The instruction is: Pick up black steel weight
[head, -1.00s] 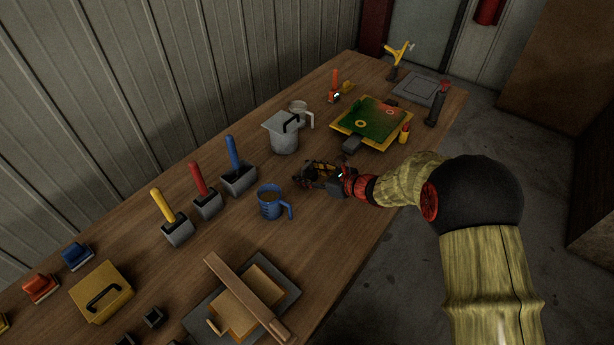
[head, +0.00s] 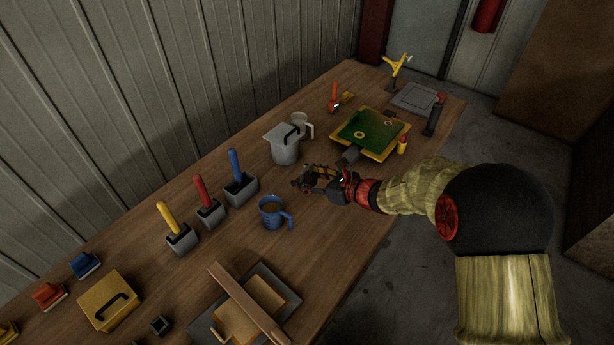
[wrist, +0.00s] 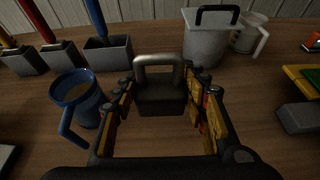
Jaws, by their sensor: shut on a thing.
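The black steel weight (wrist: 160,97) is a dark block with a grey loop handle on top, upright in the middle of the wrist view. My gripper (wrist: 161,88) is shut on it, with a yellow-padded finger on each side. In the head view my gripper (head: 311,178) is low over the middle of the table, and the weight is too dark there to tell apart from the fingers. I cannot tell whether its base touches the table.
A blue mug (head: 271,213) stands close by, left of my gripper in the wrist view. A grey lidded pot (head: 284,150) stands behind. A green board with a yellow frame (head: 399,143) and a dark grey block (head: 350,156) lie to the right. Bare wood lies in front.

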